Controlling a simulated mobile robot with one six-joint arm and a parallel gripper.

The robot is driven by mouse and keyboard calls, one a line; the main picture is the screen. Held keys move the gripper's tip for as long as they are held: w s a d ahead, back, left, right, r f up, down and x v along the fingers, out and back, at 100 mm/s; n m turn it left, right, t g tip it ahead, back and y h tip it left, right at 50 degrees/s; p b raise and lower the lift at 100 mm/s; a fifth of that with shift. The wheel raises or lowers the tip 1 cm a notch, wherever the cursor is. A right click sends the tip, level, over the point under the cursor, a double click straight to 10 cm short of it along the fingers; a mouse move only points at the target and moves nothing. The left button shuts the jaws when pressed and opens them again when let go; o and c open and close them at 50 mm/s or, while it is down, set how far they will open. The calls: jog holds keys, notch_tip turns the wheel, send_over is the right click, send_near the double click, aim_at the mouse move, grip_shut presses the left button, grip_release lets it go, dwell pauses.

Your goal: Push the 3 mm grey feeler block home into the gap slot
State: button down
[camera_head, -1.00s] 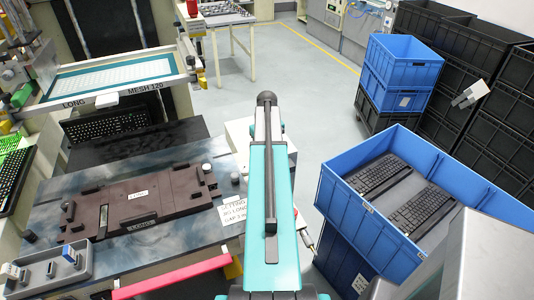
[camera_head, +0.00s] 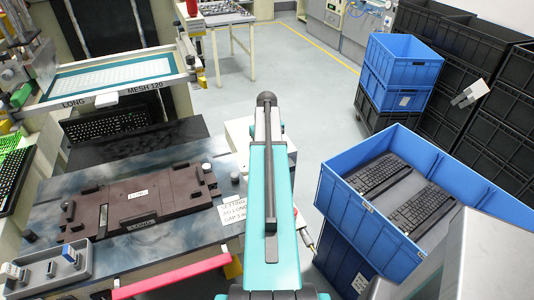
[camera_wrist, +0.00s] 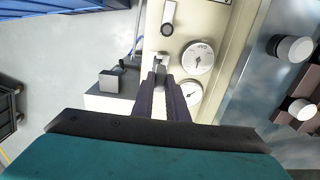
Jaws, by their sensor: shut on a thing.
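In the wrist view my gripper (camera_wrist: 160,82) has its two dark fingers close together on a small grey piece (camera_wrist: 160,66), which looks like the feeler block. The piece is against or just in front of a beige machine panel (camera_wrist: 209,25), beside two round dials. I cannot tell whether its tip is inside an opening. An upright dark-edged oblong fitting (camera_wrist: 168,14) is on the panel above it; I cannot tell whether it is the gap slot. In the head view my arm hides the gripper and the block.
A grey tray (camera_head: 84,268) with small labelled blocks stands at the lower left, near a brown fixture (camera_head: 160,195). A blue crate (camera_head: 340,200) with keyboards is on the right.

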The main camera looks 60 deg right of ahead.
jog(key=shift+f+b, duration=0.5)
jog(key=shift+f, duration=0.8)
jog(key=c, duration=1.7)
grip_release()
jog(key=shift+o, duration=0.2)
jog(key=shift+r+p, duration=1.8)
jog(key=shift+r, duration=1.25)
jog(key=shift+r, duration=0.1)
notch_tip(320, 180, up, 14)
jog(key=b, duration=0.4)
jog(key=shift+f, duration=0.25)
